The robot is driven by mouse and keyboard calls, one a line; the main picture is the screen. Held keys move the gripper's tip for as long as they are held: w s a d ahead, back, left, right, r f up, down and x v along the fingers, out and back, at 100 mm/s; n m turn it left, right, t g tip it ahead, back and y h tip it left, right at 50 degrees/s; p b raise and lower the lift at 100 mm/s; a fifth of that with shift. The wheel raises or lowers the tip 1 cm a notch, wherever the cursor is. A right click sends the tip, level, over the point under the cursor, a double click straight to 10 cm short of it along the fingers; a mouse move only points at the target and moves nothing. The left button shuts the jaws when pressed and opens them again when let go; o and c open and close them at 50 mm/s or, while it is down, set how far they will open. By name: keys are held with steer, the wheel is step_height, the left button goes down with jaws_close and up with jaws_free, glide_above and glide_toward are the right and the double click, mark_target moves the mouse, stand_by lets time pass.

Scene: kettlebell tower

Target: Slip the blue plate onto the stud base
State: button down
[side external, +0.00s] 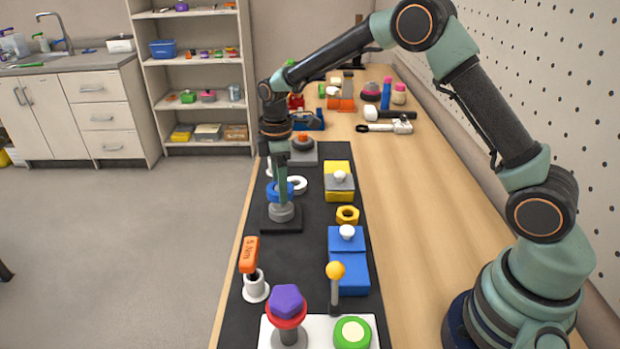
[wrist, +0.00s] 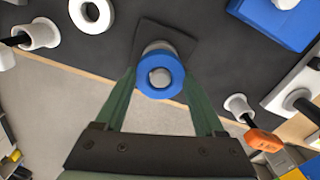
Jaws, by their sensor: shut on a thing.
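The blue plate (side external: 272,192) is a thick ring. My gripper (side external: 281,186) is shut on it, and its two green fingers press its sides in the wrist view (wrist: 160,77). The stud base (side external: 282,213) is a dark square slab with a stepped grey post. The plate is over the post, with the grey lower part showing beneath it. In the wrist view the plate (wrist: 160,94) has a round grey top in its hole, and the grey post (wrist: 158,47) shows behind its rim. I cannot tell whether the post's tip is inside the hole.
A white ring (side external: 298,185) lies just behind the plate. A yellow nut (side external: 347,215) and a blue block (side external: 349,272) stand to the right. An orange-handled tool (side external: 249,255) stands in a white holder in front. Bare black mat surrounds the slab.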

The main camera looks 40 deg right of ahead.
steer(key=shift+f, duration=0.15)
jaws_free()
steer(key=shift+r, duration=2.5)
step_height(320, 180, up, 12)
steer(key=shift+r, duration=0.1)
